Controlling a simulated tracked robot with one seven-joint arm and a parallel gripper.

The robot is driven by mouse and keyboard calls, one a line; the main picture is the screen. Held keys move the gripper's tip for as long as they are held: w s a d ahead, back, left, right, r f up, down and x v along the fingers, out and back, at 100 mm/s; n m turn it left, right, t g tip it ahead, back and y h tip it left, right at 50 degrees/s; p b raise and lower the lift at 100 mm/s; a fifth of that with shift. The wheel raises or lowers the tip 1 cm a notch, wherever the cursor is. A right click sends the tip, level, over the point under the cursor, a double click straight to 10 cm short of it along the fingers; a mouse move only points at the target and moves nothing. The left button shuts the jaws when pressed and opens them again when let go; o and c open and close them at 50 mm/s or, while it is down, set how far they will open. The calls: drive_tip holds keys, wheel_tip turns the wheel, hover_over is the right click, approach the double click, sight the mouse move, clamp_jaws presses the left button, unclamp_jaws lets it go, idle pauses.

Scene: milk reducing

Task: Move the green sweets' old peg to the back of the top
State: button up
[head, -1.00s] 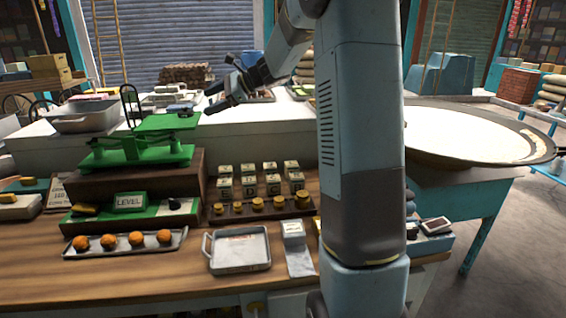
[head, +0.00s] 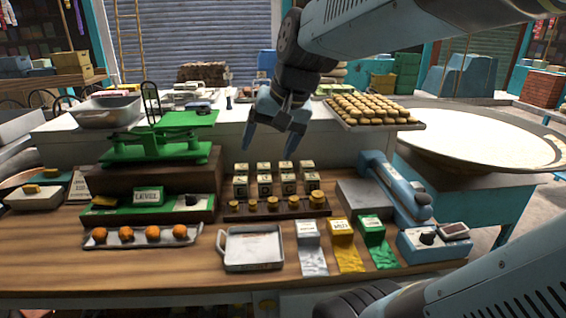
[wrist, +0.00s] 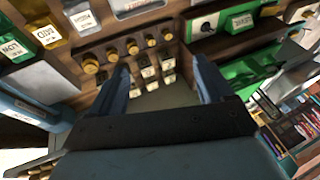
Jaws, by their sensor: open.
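My gripper (head: 269,150) is open, fingers pointing down over the stamped blocks on the wooden counter. In the wrist view my gripper (wrist: 160,72) is empty, the blocks showing between its fingers. A small dark upright piece (head: 229,102), perhaps a peg, stands on the white raised top (head: 70,148), left of and behind my gripper. A green packet (head: 376,238) lies at the right of the counter beside a gold packet (head: 345,243) and a silver packet (head: 312,246). I cannot tell which thing is the green sweets' old peg.
A green scale (head: 160,150) stands at left. A sweets tray (head: 375,120) and wide white pan (head: 480,148) are at right. Stamped blocks (head: 264,182), brass weights (head: 272,203), an empty metal tray (head: 252,247) and a blue-grey sealer (head: 395,190) crowd the counter.

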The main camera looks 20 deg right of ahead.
drive_tip(key=s+d+f+n+t+h, duration=0.1)
drive_tip(key=s+d+f+n+h, duration=0.1)
drive_tip(key=s, duration=0.5)
drive_tip(key=shift+s+d+n, duration=0.15)
drive_tip(key=shift+d+n, duration=0.6)
drive_tip(key=shift+n, duration=0.05)
drive_tip(key=shift+f, duration=0.1)
idle(0.3)
